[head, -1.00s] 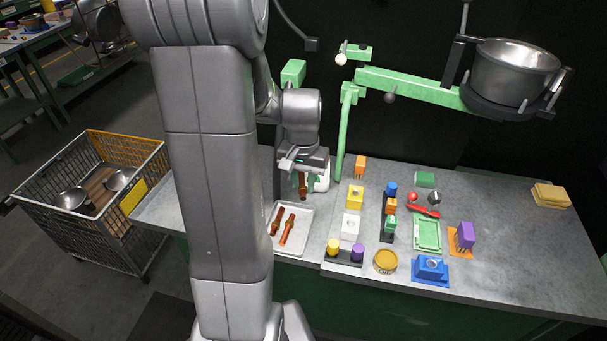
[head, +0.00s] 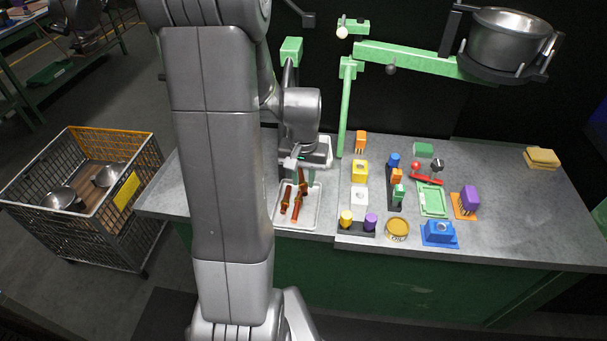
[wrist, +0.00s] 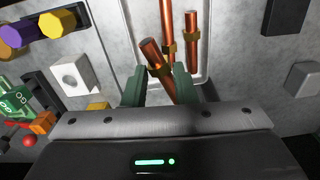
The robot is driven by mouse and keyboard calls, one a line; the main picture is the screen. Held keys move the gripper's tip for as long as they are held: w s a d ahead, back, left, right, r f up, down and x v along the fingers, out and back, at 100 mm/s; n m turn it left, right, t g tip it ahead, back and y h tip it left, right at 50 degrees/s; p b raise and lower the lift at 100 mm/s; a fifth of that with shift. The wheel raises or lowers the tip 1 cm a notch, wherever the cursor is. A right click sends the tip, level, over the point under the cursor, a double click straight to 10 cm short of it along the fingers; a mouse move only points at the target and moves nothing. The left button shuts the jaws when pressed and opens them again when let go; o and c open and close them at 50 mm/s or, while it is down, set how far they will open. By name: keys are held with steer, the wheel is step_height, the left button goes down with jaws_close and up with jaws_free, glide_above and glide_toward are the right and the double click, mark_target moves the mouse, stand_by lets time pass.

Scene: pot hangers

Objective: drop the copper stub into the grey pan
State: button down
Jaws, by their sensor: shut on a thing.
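My gripper (wrist: 160,85) is shut on a copper stub (wrist: 151,50), which stands tilted between the green fingers in the wrist view and has a brass collar. In the head view my gripper (head: 307,175) is low at the white tray's back edge. I cannot tell whether the held stub touches the tray. Two more copper stubs with collars, one of them this stub (head: 285,197), lie in the tray. The grey pan (head: 508,40) hangs high at the upper right in a dark holder, far from my gripper; its inside is mostly hidden.
The white tray (head: 316,215) sits at the table's front left. A green jointed arm (head: 405,57) reaches across to the pan. A wire crate (head: 40,222) with metal bowls is on the left.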

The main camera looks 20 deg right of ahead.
mark_target(303, 182)
steer(key=shift+f, duration=0.25)
steer(key=c, duration=1.1)
jaws_free()
step_height(303, 182, up, 14)
steer(key=shift+f, duration=0.1)
step_height(303, 182, down, 14)
steer(key=shift+r, duration=0.1)
step_height(303, 182, up, 2)
steer(key=shift+r+p, duration=0.2)
steer(key=shift+p, duration=0.8)
steer(key=shift+r+p, duration=0.55)
steer(key=shift+r, duration=0.2)
